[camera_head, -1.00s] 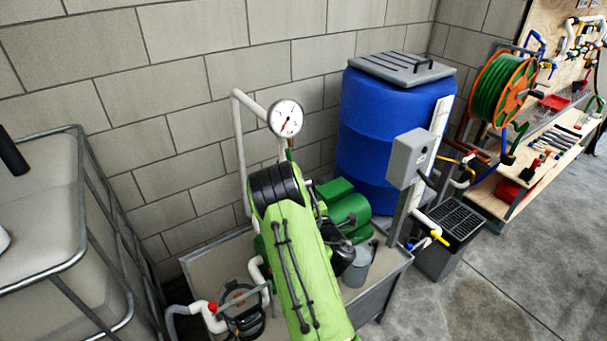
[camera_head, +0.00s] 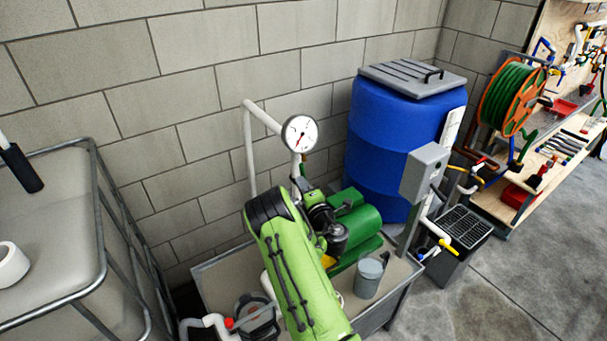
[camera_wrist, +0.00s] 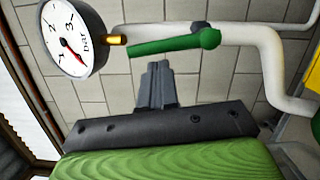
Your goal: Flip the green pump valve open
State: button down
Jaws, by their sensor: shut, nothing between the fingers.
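The green valve handle (camera_wrist: 165,45) shows in the wrist view as a bar pointing left from its rounded end, in front of white pipe (camera_wrist: 270,75). My gripper (camera_wrist: 155,67) is shut and empty. Its fingertips appear just below the handle in the picture; I cannot tell whether they touch it. The pressure gauge (camera_wrist: 72,38) with its brass stem is left of the handle, and also shows in the head view (camera_head: 299,133). In the head view my arm hides much of the pump area, and the handle is hard to make out.
A green pump (camera_head: 355,225) and a grey bucket (camera_head: 369,278) stand in a metal tray (camera_head: 215,283). A blue barrel (camera_head: 390,150) and a grey box (camera_head: 424,172) are to the right. A caged tank (camera_head: 50,230) is at left. The block wall is close behind.

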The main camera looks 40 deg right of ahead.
jog(key=shift+w+d, duration=0.25)
jog(key=shift+d, duration=0.1)
jog(key=shift+r, duration=0.1)
jog(key=d+r+m+p, duration=0.1)
jog(key=p, duration=0.3)
jog(key=shift+w, duration=0.1)
jog(key=shift+d+m+p, duration=0.25)
jog(key=shift+m+p, duration=0.25)
jog(key=shift+p, duration=0.5)
jog(key=shift+f, duration=0.15)
jog(key=shift+a, duration=0.1)
